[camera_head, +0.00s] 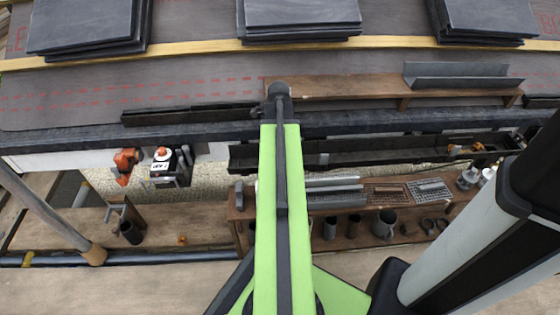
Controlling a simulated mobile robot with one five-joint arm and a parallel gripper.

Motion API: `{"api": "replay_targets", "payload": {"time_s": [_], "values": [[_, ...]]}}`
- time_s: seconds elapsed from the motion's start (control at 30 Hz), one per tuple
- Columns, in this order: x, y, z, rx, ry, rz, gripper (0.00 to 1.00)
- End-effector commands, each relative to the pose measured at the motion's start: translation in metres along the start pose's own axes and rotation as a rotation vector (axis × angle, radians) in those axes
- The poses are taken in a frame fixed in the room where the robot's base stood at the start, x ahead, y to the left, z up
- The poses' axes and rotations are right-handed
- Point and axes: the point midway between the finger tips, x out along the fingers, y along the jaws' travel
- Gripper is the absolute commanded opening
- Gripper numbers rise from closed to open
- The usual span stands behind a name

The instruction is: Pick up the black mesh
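A dark mesh panel (388,194) lies flat on the brown wooden shelf, right of the grey metal lengths. The wood shows through it, so its colour is hard to tell. A paler grey mesh panel (429,190) lies just right of it. A small dark wire-like piece (434,225) sits lower on the shelf's right part; its shape is unclear. My green arm reaches forward up the middle, left of these panels and apart from them. It ends in a dark joint over the roof edge. My gripper's fingers do not show.
Grey metal lengths (333,195) and a grey cup-shaped piece (384,223) share the shelf (355,240). A dark gutter (350,152) runs behind it. Slate stacks (300,15) stand on the roof. An orange tool (126,162) is at left. My dark and grey column blocks the lower right.

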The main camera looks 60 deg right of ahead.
Motion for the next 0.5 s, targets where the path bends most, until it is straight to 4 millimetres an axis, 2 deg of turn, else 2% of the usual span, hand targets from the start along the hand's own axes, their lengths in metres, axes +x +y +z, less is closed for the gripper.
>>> {"api": "replay_targets", "payload": {"time_s": [0.03,0.2,0.5], "values": [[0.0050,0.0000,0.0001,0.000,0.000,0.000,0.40],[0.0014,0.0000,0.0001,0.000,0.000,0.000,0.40],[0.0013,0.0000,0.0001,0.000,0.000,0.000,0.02]]}}
